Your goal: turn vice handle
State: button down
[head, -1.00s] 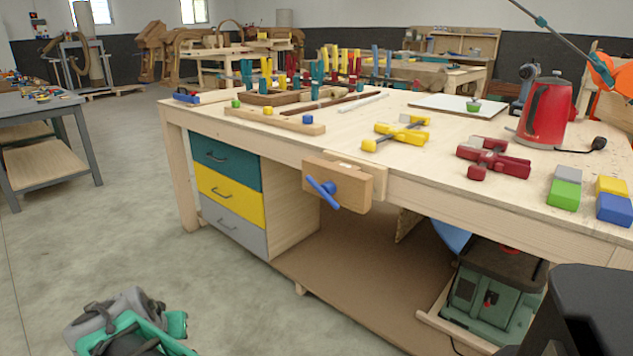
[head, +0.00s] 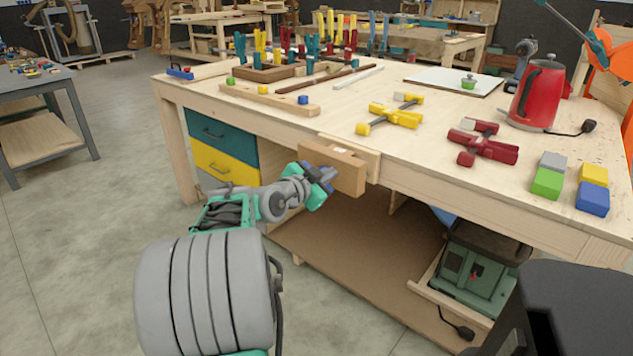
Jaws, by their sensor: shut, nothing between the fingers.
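The wooden vice (head: 345,172) is fixed to the front edge of the workbench (head: 440,185). Its blue handle is largely hidden behind my gripper, so its angle cannot be made out. My gripper (head: 324,180) is at the front face of the vice, where the handle sits. Its fingers are shut with nothing held. Whether they touch the handle cannot be told.
Yellow clamps (head: 392,117), red clamps (head: 483,143), coloured blocks (head: 548,180) and a red kettle (head: 540,95) stand on the bench top. Drawers (head: 225,165) are left of the vice. A green machine (head: 475,270) sits on the shelf below.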

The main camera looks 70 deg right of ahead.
jog(key=f, duration=0.1)
jog(key=w+f, duration=0.1)
jog(key=f, duration=0.1)
jog(key=shift+w+d+f+b, duration=0.3)
jog(key=shift+w, duration=0.1)
jog(key=shift+f, duration=0.1)
jog(key=shift+f+b, duration=0.1)
jog(key=shift+b, duration=0.7)
jog(key=shift+f+m+t+b, duration=0.3)
jog(key=shift+m+b, duration=0.3)
jog(key=shift+b, duration=0.5)
